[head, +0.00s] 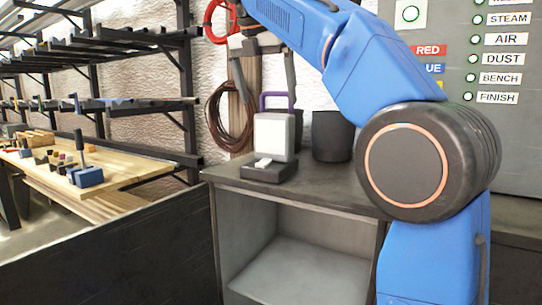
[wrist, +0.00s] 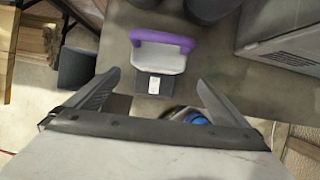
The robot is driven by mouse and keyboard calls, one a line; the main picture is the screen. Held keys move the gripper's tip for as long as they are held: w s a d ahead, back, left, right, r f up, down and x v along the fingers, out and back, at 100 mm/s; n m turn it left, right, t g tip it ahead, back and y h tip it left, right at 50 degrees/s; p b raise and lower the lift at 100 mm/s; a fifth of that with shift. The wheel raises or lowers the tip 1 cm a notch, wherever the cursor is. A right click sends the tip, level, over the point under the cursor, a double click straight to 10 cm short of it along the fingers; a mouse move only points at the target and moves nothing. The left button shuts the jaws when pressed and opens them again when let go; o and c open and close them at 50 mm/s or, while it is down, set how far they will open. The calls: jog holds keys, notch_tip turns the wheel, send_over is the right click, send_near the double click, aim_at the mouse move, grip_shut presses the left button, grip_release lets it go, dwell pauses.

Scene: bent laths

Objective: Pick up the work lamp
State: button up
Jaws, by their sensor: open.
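The work lamp (head: 273,136) stands upright on a dark worktop, with a pale square panel, a purple handle on top and a dark base. In the wrist view the lamp (wrist: 160,62) is seen from above, its purple handle towards the top and its dark base nearer me. My gripper (wrist: 158,79) is open, with one finger to the left and one to the right of the lamp in that picture. In the head view my gripper (head: 268,85) hangs above the lamp, its fingers pointing down. Nothing is between the fingers that I can see held.
The worktop (head: 330,183) has dark cylindrical pots (head: 333,136) behind and right of the lamp. A coil of brown cable (head: 229,117) hangs left. A wooden bench (head: 125,170) with tools and a rack stand further left. A grey box (wrist: 285,35) lies right in the wrist view.

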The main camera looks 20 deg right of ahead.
aim_at(272, 119)
jog(key=x, duration=1)
jog(key=shift+w+f, duration=0.1)
jog(key=shift+f, duration=0.05)
jog(key=shift+x, duration=2.8)
jog(key=shift+w+a, duration=0.15)
jog(key=shift+a, duration=0.05)
jog(key=c, duration=2)
